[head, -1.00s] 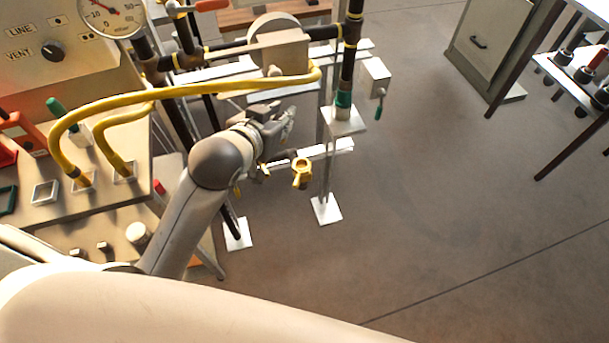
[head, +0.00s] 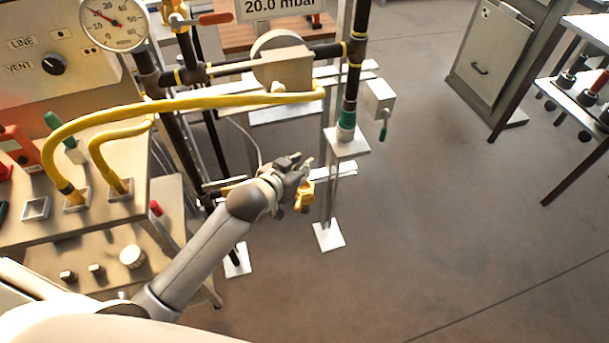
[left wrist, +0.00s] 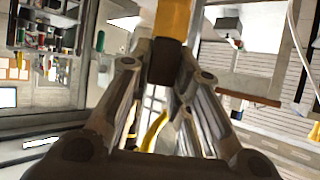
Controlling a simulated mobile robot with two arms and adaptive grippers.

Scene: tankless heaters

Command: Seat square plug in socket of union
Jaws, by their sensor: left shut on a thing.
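My left gripper (head: 299,170) is beside the yellow union (head: 306,194), at the end of the low pipe in the head view. In the left wrist view my left gripper's fingers (left wrist: 165,85) are closed on a dark block (left wrist: 163,62), which I take for the square plug. A yellow-orange body (left wrist: 173,18), likely the union, shows right beyond the block. The block looks close to it or touching; I cannot tell whether it sits in the socket. The plug is hidden in the head view. My right gripper is not in view.
A yellow hose (head: 215,102) and a dark pipe with a regulator (head: 285,68) run above my left arm. A green-collared vertical pipe (head: 347,120) stands right of the gripper. A gauge panel (head: 60,40) stands at left. Open floor (head: 440,200) lies at right.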

